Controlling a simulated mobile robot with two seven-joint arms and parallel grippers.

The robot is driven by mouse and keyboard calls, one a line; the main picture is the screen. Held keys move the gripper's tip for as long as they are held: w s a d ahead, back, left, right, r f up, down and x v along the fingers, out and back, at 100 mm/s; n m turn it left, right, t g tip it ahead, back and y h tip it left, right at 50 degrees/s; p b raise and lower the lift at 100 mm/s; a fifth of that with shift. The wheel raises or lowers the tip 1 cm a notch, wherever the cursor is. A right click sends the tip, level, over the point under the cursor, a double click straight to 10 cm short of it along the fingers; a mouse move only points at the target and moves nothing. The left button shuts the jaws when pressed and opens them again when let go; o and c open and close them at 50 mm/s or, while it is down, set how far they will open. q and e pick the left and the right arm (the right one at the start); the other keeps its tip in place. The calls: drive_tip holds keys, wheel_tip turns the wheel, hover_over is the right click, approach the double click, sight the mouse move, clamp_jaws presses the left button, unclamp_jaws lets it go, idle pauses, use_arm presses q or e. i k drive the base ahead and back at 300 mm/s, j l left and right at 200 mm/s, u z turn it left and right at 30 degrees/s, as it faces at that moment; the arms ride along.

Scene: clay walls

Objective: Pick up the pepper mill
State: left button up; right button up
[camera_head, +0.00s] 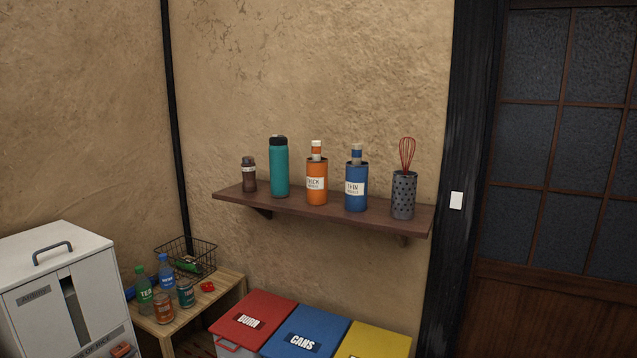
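The pepper mill (249,174) appears to be the small dark brown cylinder with a light band near its top. It stands upright at the left end of the brown wall shelf (370,217). A taller teal bottle with a black cap (280,168) stands just to its right, with a narrow gap between them. Neither of my grippers shows in the head view, so nothing is seen touching the pepper mill.
An orange bottle (317,183), a blue bottle (356,188) and a dark holder with a red whisk (404,194) share the shelf. Below stand red, blue and yellow lidded bins (305,332), a wooden table (231,283) with bottles and a wire basket, and a white cabinet (60,290).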

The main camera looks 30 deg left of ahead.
sight(249, 184)
drive_tip(key=u, duration=1.25)
drive_tip(key=i+l, duration=0.1)
drive_tip(key=i, duration=0.65)
drive_tip(key=u, duration=1.2)
